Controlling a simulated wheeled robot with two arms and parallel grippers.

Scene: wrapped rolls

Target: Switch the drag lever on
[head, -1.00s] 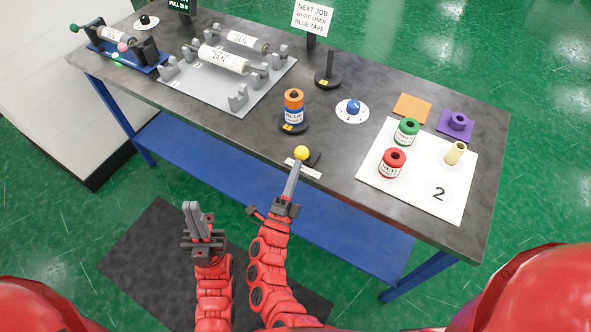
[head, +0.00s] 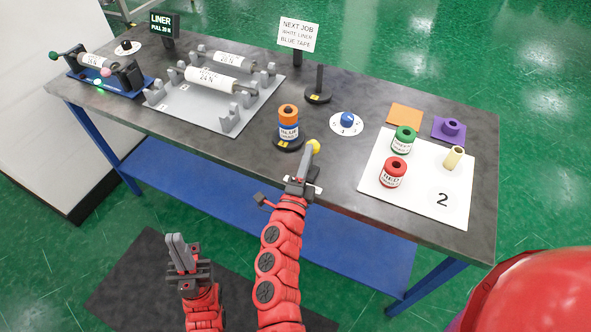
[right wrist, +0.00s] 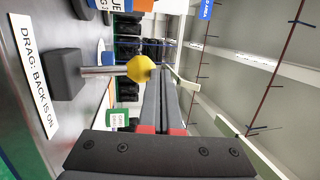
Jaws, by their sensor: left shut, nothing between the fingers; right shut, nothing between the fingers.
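The drag lever's yellow ball knob (head: 313,146) shows just beyond my right gripper (head: 304,164). In the right wrist view the knob (right wrist: 141,69) sits on a silver rod (right wrist: 103,71) coming out of a dark block (right wrist: 67,74). A white label (right wrist: 34,78) beside the block reads "DRAG: BACK IS ON". My right gripper is shut and empty, its fingertips right beside the knob; I cannot tell whether they touch it. In the head view the gripper hides most of the rod and block. My left gripper (head: 178,252) is shut and empty, in front of the table.
A stand with blue and orange rolls (head: 288,125) is just beyond the lever, to the left. A dial (head: 347,121) is farther back right. A white board (head: 417,183) with red and green rolls lies right. A grey roller tray (head: 205,110) lies left.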

